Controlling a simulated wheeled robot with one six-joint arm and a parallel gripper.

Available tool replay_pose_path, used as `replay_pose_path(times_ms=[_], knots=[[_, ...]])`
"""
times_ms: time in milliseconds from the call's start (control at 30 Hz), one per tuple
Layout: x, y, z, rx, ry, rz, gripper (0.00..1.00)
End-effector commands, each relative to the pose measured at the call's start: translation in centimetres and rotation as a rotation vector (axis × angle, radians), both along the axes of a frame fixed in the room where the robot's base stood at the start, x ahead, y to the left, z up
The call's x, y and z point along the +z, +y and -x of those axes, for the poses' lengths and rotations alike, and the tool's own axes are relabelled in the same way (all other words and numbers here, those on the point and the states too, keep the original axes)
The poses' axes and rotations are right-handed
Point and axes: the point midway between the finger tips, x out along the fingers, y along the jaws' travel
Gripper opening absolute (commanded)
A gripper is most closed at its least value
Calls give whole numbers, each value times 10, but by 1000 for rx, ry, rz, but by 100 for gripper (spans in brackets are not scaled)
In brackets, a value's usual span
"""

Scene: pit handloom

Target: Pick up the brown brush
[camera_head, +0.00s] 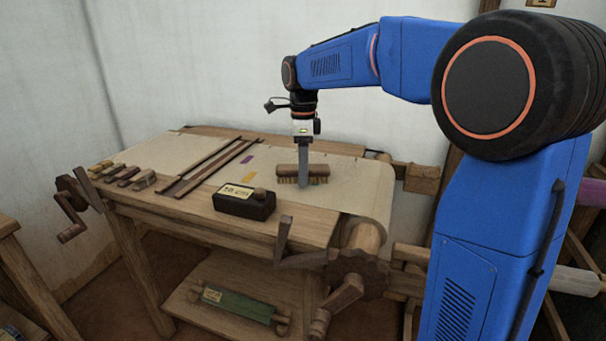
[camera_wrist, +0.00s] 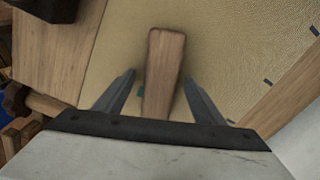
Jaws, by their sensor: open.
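My gripper (camera_head: 303,184) points straight down at the brush. In the wrist view my gripper (camera_wrist: 158,82) is open, with one finger on each side of the brush and a gap on both sides. I cannot tell how far down the fingers reach.
Wooden slats (camera_head: 209,167) and several small blocks (camera_head: 124,176) lie further left. A crank and toothed wheel (camera_head: 350,275) stick out at the front right. The cloth (camera_head: 350,185) right of the brush is clear.

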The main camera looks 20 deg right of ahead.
Motion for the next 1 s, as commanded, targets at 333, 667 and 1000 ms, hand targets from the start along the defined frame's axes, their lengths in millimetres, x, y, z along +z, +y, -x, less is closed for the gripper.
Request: replay_pose_path(times_ms=[333,667,1000], knots=[[0,0,0,0,0,0,18],[3,0,0,0,-1,0,16],[56,0,-1,0,-3,0,16]])
